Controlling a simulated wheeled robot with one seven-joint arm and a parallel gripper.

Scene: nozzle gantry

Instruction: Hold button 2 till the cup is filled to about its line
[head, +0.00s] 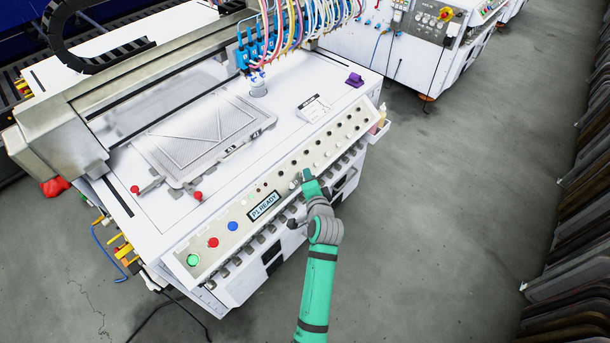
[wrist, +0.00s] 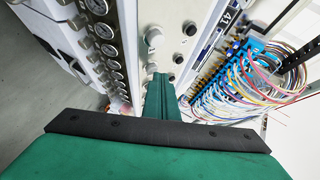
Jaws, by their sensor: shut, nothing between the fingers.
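My gripper (head: 306,173) is shut and empty, with its tip at the front button panel (head: 232,239) of the white machine. In the wrist view the closed fingers (wrist: 159,78) point at the panel beside a pale round button (wrist: 154,38); I cannot tell whether they touch or press it. Small labels are unreadable, so I cannot tell which button is button 2. A grey-white cup (head: 258,88) stands on the machine top beneath the blue nozzle block (head: 251,52). Its line and fill level are too small to make out.
The panel display (head: 264,206) reads "P1 READY". Green, red and blue buttons sit to its left. A framed screen (head: 205,137), white card (head: 314,108) and purple object (head: 355,79) lie on top. Gauges (wrist: 104,31) line the machine's front.

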